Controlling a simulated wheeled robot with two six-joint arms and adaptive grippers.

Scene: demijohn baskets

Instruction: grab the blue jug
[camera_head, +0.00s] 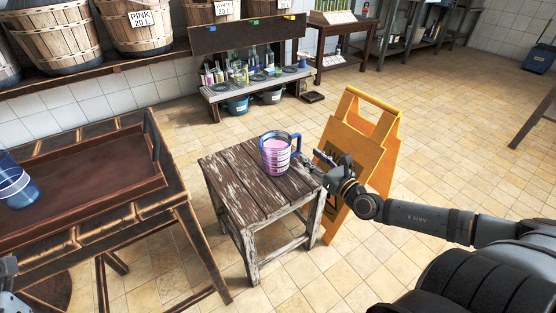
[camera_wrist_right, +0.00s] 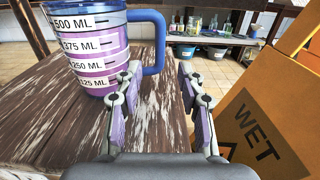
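The jug (camera_head: 276,157) stands upright on a worn wooden stool (camera_head: 240,185). It is clear with a blue rim and blue handle, white volume bands and pink-purple liquid. In the right wrist view the jug (camera_wrist_right: 92,45) is at upper left, its handle towards my fingers. My right gripper (camera_head: 322,162) is just right of the jug. In the wrist view its fingers (camera_wrist_right: 160,72) are open, with the lower handle at or just beyond the fingertips; contact cannot be told. A grey piece of my left arm or gripper shows at the head view's left edge, fingers not visible.
A yellow wet-floor sign (camera_head: 362,140) stands close behind and right of the stool, near my right arm. A dark table with a tray (camera_head: 80,190) and a blue container (camera_head: 18,185) is at left. Bottles on a low bench (camera_head: 262,87) are behind. Tiled floor is open at right.

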